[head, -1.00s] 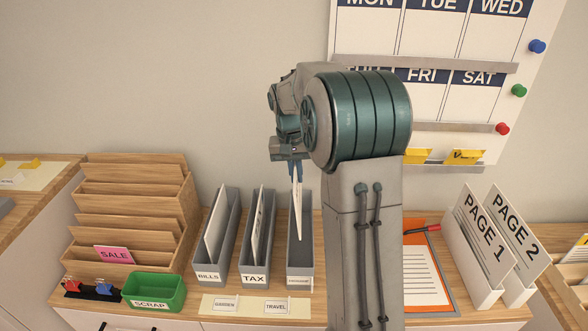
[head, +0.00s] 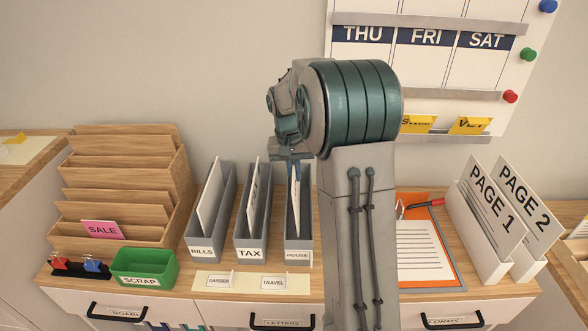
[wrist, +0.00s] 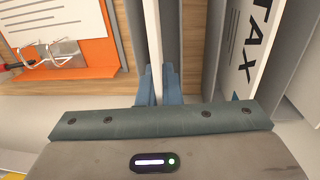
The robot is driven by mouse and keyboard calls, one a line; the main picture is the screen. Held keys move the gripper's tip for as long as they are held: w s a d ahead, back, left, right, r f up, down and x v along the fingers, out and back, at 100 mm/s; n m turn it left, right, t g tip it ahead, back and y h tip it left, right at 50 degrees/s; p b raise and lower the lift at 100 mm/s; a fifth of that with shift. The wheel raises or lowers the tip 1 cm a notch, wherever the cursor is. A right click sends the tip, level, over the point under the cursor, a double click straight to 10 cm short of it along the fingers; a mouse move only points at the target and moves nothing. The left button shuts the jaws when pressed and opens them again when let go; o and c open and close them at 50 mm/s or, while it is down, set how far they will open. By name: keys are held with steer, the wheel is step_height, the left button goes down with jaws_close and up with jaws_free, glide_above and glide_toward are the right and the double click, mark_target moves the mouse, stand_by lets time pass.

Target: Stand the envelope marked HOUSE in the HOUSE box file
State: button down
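My gripper (head: 292,162) is shut on a thin white envelope (head: 296,190) and holds it upright and edge-on. The envelope also shows in the wrist view (wrist: 154,40), between the blue fingertips (wrist: 158,88). The grey HOUSE box file (head: 298,257) stands on the cabinet top, right of the TAX box file. The envelope's lower part appears to be inside the HOUSE box file. The fingers are at about the file's back top edge. I cannot see whether the envelope touches the file's floor, and its marking is not readable.
The TAX box file (head: 250,253) and BILLS box file (head: 201,251) stand to the left, each holding a white item. An orange clipboard (head: 452,272) lies to the right of my arm. GARDEN (head: 219,281) and TRAVEL (head: 273,282) labels lie in front.

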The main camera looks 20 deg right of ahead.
steer(key=shift+f+b, duration=1.65)
steer(key=shift+f, duration=1.3)
steer(key=c, duration=1.5)
jaws_free()
steer(key=shift+c, duration=0.2)
steer(key=shift+o, duration=1.2)
steer(key=shift+w+a, duration=0.1)
steer(key=shift+a, duration=0.05)
steer(key=shift+c, duration=0.5)
steer(key=shift+r, duration=0.15)
